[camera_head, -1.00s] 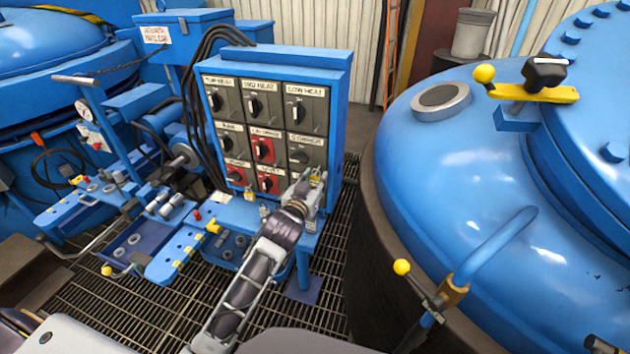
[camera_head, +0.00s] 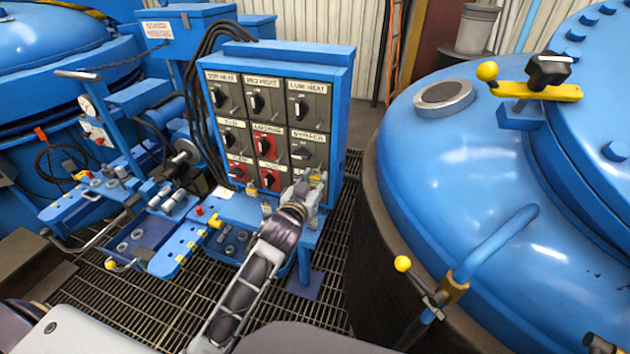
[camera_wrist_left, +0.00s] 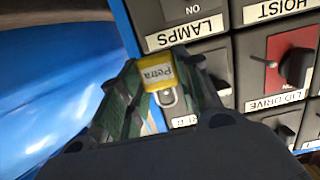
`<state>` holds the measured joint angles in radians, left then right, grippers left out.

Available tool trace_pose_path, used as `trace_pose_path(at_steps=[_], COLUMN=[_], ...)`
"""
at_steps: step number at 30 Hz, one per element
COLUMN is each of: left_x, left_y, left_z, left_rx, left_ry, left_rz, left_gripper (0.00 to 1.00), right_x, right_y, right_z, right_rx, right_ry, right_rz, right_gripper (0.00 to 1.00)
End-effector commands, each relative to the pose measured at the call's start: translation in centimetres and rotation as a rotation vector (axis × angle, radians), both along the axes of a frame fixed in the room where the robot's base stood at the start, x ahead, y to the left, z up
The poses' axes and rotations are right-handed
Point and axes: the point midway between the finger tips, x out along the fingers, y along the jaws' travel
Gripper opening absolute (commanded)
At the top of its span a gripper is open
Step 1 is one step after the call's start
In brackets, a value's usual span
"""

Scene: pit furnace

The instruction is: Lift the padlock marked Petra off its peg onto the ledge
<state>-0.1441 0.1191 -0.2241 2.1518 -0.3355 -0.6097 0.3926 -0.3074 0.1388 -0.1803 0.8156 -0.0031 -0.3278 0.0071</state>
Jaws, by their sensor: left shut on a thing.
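The padlock marked Petra (camera_wrist_left: 158,77) has a yellow body and a pale metal shackle, which points down in the left wrist view. In the head view it is a small yellow patch (camera_head: 316,178) at the panel's lower right. My left gripper (camera_head: 312,186) is shut on its body, with one finger on each side in the wrist view (camera_wrist_left: 160,88). I cannot tell whether the shackle is still around its peg. The blue ledge (camera_head: 238,207) runs below the switch panel (camera_head: 343,120). My right gripper is out of view.
Another small padlock (camera_head: 266,208) shows at the ledge, left of my gripper. Black switches with labels cover the panel. A large blue furnace lid (camera_head: 450,150) stands close on the right. A blue bench with tools (camera_head: 150,235) is at left over the grated floor.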

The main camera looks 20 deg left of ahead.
Motion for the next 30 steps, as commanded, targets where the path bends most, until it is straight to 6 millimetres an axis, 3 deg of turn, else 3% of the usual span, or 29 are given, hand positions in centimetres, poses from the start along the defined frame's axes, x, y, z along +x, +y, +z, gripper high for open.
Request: trace_pose_path(at_steps=[30], left_x=[-1.9], left_y=[0.1], left_z=[0.0], left_rx=[-0.001], left_ry=[-0.001], left_rz=[0.000], left_gripper=[0.08], right_x=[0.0], right_y=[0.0], right_z=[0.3], right_rx=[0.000], right_ry=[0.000], right_rz=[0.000], right_gripper=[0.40])
